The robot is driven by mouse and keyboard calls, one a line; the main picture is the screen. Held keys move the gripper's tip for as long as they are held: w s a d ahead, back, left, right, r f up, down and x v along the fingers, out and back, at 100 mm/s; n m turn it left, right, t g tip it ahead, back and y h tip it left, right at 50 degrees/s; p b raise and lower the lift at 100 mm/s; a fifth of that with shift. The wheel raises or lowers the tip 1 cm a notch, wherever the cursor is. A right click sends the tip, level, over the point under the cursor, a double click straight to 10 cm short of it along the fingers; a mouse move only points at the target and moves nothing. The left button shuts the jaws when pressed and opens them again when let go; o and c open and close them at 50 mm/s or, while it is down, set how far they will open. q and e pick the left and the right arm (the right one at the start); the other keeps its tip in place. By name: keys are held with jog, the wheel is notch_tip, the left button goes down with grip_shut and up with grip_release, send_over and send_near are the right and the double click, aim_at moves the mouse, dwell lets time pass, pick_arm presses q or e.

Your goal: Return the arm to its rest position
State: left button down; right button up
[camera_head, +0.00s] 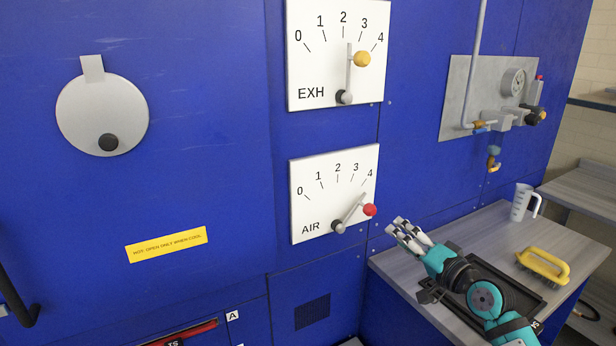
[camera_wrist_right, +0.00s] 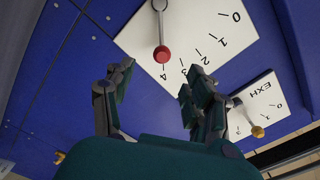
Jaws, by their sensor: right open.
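My right gripper (camera_head: 408,234) is open and empty. It is in front of the blue machine, to the right of the AIR dial plate and above the grey table. In the right wrist view its fingers (camera_wrist_right: 155,95) are spread, with the AIR plate (camera_wrist_right: 205,45) behind them. The AIR lever's red knob (camera_head: 370,210) points near 4 and is apart from the fingers; it also shows in the wrist view (camera_wrist_right: 162,54). The EXH lever's yellow knob (camera_head: 362,59) points a little past 2. My left gripper is not in view.
The grey table (camera_head: 480,232) below my right arm holds a dark tray (camera_head: 540,300), a yellow-handled brush (camera_head: 543,264) and a white jug (camera_head: 524,202). A valve panel (camera_head: 455,95) is on the wall at upper right. A round cover (camera_head: 90,115) is at left.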

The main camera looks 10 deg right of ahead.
jog(key=s+a+f+n+g, duration=0.35)
jog(key=s+a+f, duration=0.25)
jog(key=s+f, duration=0.25)
jog(key=s+a+f+n+g, duration=0.3)
jog(key=s+a+f+g, duration=0.15)
jog(key=s+f, duration=0.4)
jog(key=s+f+n+g+h, duration=0.2)
jog(key=s+f+g+h, duration=0.15)
jog(key=s, duration=0.65)
jog(key=s+f+n+g+h, duration=0.2)
jog(key=s+f, duration=0.3)
jog(key=s, duration=0.6)
notch_tip(320, 180, down, 25)
jog(key=g, duration=0.1)
jog(key=s+d+f+g, duration=0.1)
jog(key=s+d+f, duration=0.2)
jog(key=s+f, duration=1.4)
jog(key=shift+s, duration=0.55)
jog(key=shift+d+f+h, duration=0.1)
jog(key=shift+h, duration=0.15)
